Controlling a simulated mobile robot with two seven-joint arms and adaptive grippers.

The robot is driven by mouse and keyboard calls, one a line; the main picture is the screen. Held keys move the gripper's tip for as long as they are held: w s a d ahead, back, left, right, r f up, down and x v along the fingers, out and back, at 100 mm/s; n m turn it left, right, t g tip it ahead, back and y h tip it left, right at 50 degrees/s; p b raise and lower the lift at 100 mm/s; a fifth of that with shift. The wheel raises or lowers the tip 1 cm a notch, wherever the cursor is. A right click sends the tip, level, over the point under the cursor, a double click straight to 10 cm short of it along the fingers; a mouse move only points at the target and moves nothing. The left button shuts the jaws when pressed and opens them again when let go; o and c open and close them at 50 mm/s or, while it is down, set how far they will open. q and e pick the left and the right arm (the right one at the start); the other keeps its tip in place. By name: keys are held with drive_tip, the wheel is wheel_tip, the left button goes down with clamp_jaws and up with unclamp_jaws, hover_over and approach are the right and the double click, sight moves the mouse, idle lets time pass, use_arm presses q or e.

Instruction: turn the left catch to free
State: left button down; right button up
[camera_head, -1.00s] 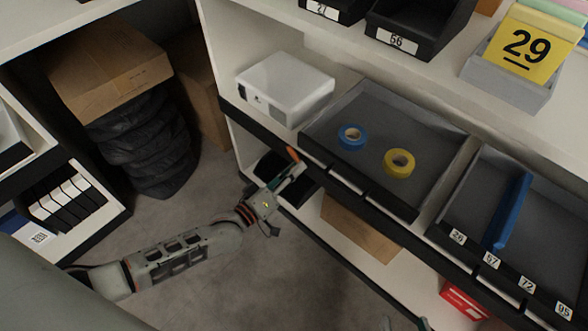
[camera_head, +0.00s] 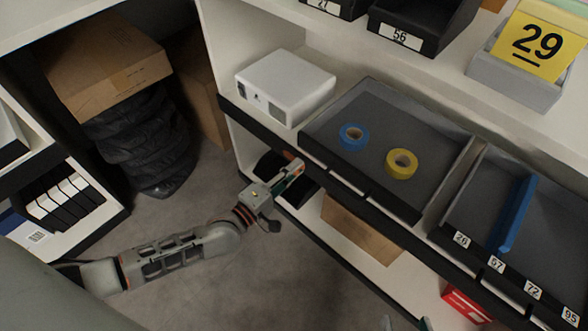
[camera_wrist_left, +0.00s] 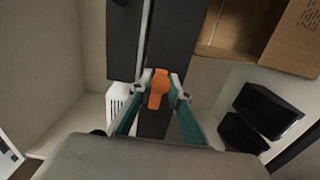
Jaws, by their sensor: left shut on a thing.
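The left catch is a small orange tab on the dark front rail of the shelf unit. In the left wrist view the catch (camera_wrist_left: 159,88) lies between the two teal fingers of my left gripper (camera_wrist_left: 160,92), its narrow end pointing down in the picture. In the head view my left gripper (camera_head: 292,172) is at the rail below the projector-like white box, with a bit of orange at its tip. The gripper is shut on the catch and hides most of it there. Only the fingertips of my right gripper (camera_head: 406,323) show at the bottom edge, apart from each other.
A grey tray (camera_head: 357,107) above the rail holds blue tape (camera_head: 352,136) and yellow tape (camera_head: 401,163). The white box (camera_head: 285,86) stands left of it. A cardboard box (camera_head: 358,229) sits on the lower shelf. The floor around my left arm is clear.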

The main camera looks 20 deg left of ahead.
idle(0.5)
use_arm(q)
drive_tip(key=c, duration=1.9)
unclamp_jaws()
drive_tip(key=v, duration=1.2)
drive_tip(key=shift+r, duration=0.15)
